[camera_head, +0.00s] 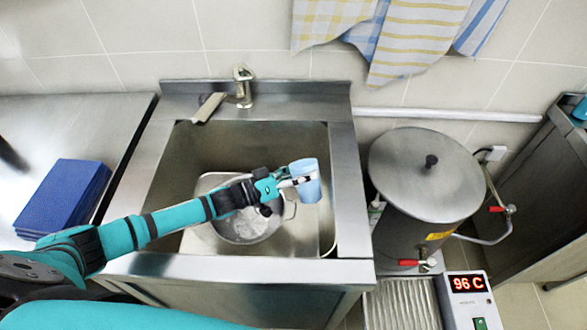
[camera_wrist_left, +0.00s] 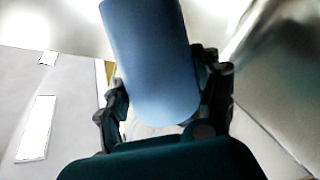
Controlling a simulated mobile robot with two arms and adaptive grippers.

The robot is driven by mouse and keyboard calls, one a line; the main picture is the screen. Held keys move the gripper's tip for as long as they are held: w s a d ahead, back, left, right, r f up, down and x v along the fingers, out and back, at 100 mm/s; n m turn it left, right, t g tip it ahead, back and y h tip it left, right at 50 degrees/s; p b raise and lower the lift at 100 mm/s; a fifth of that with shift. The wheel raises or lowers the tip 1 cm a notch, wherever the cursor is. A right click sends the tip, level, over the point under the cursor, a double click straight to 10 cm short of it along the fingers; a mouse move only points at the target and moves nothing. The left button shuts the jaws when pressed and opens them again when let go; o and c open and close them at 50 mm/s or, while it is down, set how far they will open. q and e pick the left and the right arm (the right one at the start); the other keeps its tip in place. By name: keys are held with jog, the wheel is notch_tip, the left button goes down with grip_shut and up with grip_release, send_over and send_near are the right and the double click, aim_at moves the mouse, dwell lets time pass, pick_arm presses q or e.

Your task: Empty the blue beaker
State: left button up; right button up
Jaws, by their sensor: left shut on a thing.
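The blue beaker (camera_head: 306,182) is light blue and held over the right side of the metal sink (camera_head: 332,160). My left gripper (camera_head: 296,182) is shut on it from the left. In the head view the beaker looks roughly upright, with a slight tilt. In the left wrist view the beaker (camera_wrist_left: 152,60) stands between the two fingers (camera_wrist_left: 163,100). Its inside is not visible, so I cannot tell what it holds. My right gripper is not in view.
A metal pot (camera_head: 243,226) sits in the sink, partly under my left arm. A faucet (camera_head: 243,85) stands behind the basin. A large lidded boiler (camera_head: 415,225) with a display reading 96 C (camera_head: 467,284) stands to the right. Folded blue cloths (camera_head: 64,197) lie on the left counter.

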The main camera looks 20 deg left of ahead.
aim_at(299, 162)
pick_arm(q)
jog(key=shift+w+a+r+n+p, duration=0.15)
jog(key=shift+w+a+n+p, duration=0.2)
jog(key=shift+n+p, duration=0.35)
jog(key=shift+r+n, duration=0.2)
jog(key=shift+n, duration=0.8)
jog(key=shift+w+r+n+p, duration=0.2)
jog(key=shift+r+n+p, duration=0.7)
jog(key=shift+r+p, duration=0.15)
jog(key=shift+a+f+n+b, duration=0.1)
jog(key=shift+f+n+b, duration=0.3)
jog(key=shift+b, duration=0.15)
jog(key=shift+f+n, duration=0.1)
jog(key=shift+n, duration=0.2)
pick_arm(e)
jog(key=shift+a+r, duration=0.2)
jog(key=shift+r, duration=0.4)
pick_arm(q)
jog(key=shift+w, duration=0.1)
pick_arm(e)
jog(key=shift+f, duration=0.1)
pick_arm(q)
jog(key=shift+w+a+n, duration=0.3)
jog(key=shift+a+n, duration=0.05)
jog(key=shift+n, duration=0.35)
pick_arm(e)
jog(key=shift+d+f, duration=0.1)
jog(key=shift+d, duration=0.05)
